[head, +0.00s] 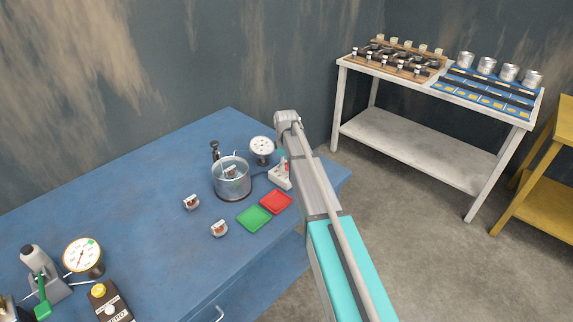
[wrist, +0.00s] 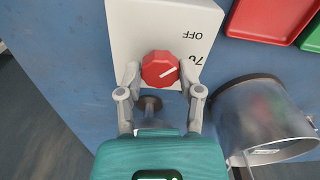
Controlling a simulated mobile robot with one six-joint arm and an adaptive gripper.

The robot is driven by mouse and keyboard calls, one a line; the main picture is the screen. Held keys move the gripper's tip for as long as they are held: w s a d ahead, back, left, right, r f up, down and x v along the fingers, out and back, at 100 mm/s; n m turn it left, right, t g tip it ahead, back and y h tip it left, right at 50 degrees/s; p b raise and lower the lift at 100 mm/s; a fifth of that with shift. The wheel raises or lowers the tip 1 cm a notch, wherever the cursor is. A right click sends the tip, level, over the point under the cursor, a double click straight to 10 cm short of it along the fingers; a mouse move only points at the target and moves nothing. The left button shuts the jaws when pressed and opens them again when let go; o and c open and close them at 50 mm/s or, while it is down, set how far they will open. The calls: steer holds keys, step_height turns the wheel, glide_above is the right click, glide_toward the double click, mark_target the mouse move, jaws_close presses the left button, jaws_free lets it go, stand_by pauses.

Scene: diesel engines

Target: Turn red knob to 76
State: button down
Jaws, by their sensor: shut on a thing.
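The red knob (wrist: 161,70) sits on a white control box (wrist: 140,25) in the wrist view. It is a many-sided knob with a white pointer line slanting toward the upper right. The box shows the printed words "OFF" and a "70" that is partly covered. My gripper (wrist: 161,78) is shut on the knob, one finger at each side. In the head view the white box (head: 281,178) stands on the blue table, partly behind my arm, and my gripper is hidden there.
A metal pot (head: 231,180) stands close beside the box; it also shows in the wrist view (wrist: 262,115). A red tray (head: 275,202) and a green tray (head: 254,217) lie nearby. A round gauge (head: 262,148) stands behind. The blue table (head: 130,195) is clear at centre left.

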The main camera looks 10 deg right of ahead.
steer(key=m, duration=0.8)
steer(key=shift+m, duration=0.3)
stand_by(0.3)
steer(key=shift+c, duration=1.3)
jaws_free()
steer(key=s+r+p, duration=0.1)
steer(key=s, duration=2.8)
steer(key=shift+d+r+m+p, duration=0.15)
steer(key=shift+r+m+p, duration=0.15)
steer(key=shift+r+p, duration=0.1)
